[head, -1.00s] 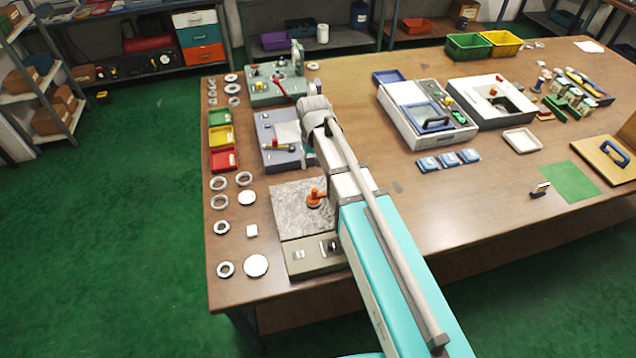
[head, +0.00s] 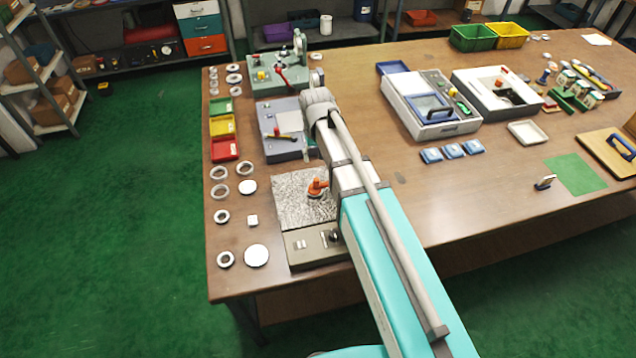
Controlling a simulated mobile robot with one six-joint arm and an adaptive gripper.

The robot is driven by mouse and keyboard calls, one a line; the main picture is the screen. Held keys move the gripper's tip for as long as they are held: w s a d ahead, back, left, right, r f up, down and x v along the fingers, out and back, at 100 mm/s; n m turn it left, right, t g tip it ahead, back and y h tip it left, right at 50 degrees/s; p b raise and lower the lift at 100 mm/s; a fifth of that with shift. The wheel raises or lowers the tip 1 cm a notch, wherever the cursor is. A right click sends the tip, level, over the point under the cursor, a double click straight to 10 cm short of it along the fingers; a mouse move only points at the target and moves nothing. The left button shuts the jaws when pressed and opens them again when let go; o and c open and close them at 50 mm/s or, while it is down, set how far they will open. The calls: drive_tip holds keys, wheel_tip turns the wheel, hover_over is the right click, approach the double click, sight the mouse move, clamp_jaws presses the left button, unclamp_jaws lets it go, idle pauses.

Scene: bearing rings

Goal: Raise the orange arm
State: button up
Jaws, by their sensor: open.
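A smaller orange-yellow bar (head: 286,137) lies low across the blue-grey fixture (head: 276,151) behind that plate. I cannot tell from this view which of them the task means. My gripper (head: 308,148) hangs below my wrist at the right side of the blue-grey fixture, close to the bar's right end. My wrist and forearm hide most of it. Its fingertips and any contact with the bar are hidden. Nothing is seen held in it.
A green fixture (head: 266,82) with a red lever stands behind the blue-grey one. Green, yellow and red bins (head: 223,126) line its left. Several rings and discs (head: 256,256) lie along the table's left edge. The table right of my arm is clear up to the blue tiles (head: 453,151).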

sight(317, 179)
drive_tip(key=shift+f+b, duration=5.6)
drive_tip(key=shift+f, duration=0.3)
clamp_jaws()
drive_tip(key=shift+d, duration=0.1)
